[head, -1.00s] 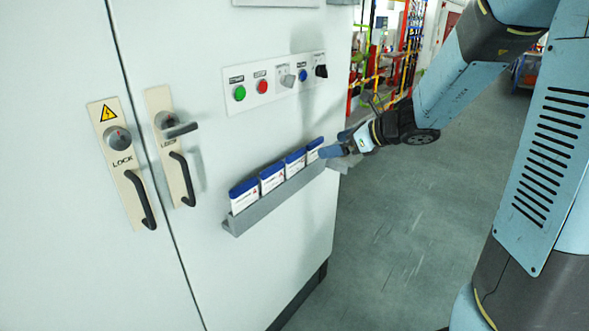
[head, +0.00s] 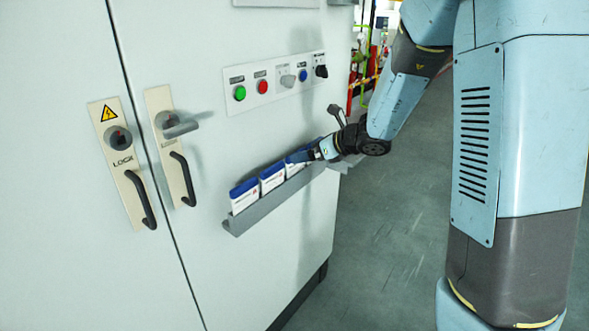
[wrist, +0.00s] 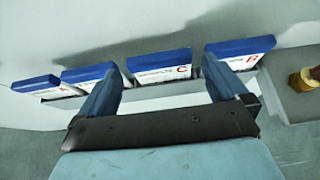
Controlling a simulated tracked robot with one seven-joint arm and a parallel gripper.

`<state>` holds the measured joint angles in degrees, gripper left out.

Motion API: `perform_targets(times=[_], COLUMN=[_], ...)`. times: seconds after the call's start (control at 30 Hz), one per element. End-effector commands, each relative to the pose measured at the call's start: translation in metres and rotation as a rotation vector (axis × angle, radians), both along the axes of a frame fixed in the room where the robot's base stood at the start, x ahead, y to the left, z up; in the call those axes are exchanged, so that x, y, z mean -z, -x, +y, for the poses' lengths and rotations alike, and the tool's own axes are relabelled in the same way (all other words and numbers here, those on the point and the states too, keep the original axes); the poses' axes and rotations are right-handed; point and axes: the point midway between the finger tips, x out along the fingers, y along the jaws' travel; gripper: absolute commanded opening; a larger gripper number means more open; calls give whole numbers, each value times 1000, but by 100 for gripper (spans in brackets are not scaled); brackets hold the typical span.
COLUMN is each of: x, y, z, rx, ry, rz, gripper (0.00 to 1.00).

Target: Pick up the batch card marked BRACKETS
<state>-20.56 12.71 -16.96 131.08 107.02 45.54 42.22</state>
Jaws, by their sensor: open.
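Several blue-topped white batch cards stand in a row in a grey rack on the cabinet door. In the head view I see the first card (head: 243,197), the second (head: 271,178) and part of the third (head: 293,168); the far one is hidden by my gripper (head: 309,154). In the wrist view, my open gripper (wrist: 163,70) has its fingers either side of a card with a red C (wrist: 165,68). A card with a red R (wrist: 240,52) is to the right; two others (wrist: 88,76) (wrist: 36,84) are to the left. I cannot read the word BRACKETS on any card.
The grey rack (head: 262,212) juts from the white door. Above it is a button panel (head: 275,82); door handles (head: 183,178) are to the left. A brass-coloured knob (wrist: 303,80) is right of the cards in the wrist view. Open floor (head: 385,245) lies right of the cabinet.

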Motion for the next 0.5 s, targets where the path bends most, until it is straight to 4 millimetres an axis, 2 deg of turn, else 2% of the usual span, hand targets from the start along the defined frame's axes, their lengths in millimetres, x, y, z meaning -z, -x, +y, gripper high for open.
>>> perform_targets(times=[0.2,0.5], x=[14,18], y=[-15,-21], z=[21,28], rx=[-1,0], ry=[2,0], rz=[1,0], gripper=[100,100])
